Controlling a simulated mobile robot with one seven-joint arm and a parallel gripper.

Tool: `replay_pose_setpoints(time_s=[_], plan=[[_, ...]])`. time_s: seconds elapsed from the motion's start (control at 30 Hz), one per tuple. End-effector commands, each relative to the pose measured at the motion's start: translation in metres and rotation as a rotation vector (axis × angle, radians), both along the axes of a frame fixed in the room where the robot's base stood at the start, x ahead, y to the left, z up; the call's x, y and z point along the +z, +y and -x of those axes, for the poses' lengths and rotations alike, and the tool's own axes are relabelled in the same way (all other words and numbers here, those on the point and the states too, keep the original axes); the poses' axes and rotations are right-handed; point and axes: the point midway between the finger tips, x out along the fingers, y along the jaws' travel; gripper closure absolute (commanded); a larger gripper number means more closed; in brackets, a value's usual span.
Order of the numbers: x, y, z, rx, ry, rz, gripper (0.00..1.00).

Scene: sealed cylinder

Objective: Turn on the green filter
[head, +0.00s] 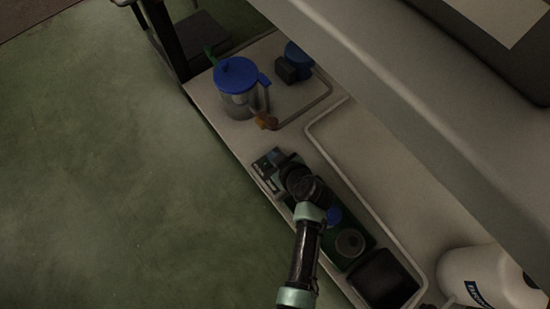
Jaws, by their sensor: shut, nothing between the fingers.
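A clear canister with a blue lid (237,84) stands on the shelf at the upper middle of the head view. A small green part (209,56) shows behind its lid, and an orange-brown fitting (266,121) sits low at its front right. A dark green panel (358,238) with a round grey part and a blue cap (334,216) lies further down the shelf, partly covered by my arm. I cannot tell which green part is the filter. My gripper (284,163) is shut and empty, low over the shelf beside a small grey box (265,168); its fingertips are hard to make out.
A second blue part with a dark block (292,68) sits behind the canister. A white container (490,280) stands at lower right. A wide ledge (400,90) overhangs the shelf. The green floor (100,170) at left is clear.

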Motion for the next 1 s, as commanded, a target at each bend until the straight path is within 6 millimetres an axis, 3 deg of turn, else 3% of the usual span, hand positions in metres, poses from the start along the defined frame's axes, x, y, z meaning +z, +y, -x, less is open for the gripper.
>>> replay_pose_setpoints(time_s=[0.13,0.53,0.73,1.0], plan=[[-0.010,-0.002,-0.001,-0.001,-0.001,0.000,1.00],[-0.011,-0.002,-0.001,0.000,-0.001,-0.001,1.00],[-0.021,-0.006,-0.005,-0.004,0.055,-0.079,1.00],[-0.018,-0.004,-0.002,0.001,0.055,-0.070,1.00]])
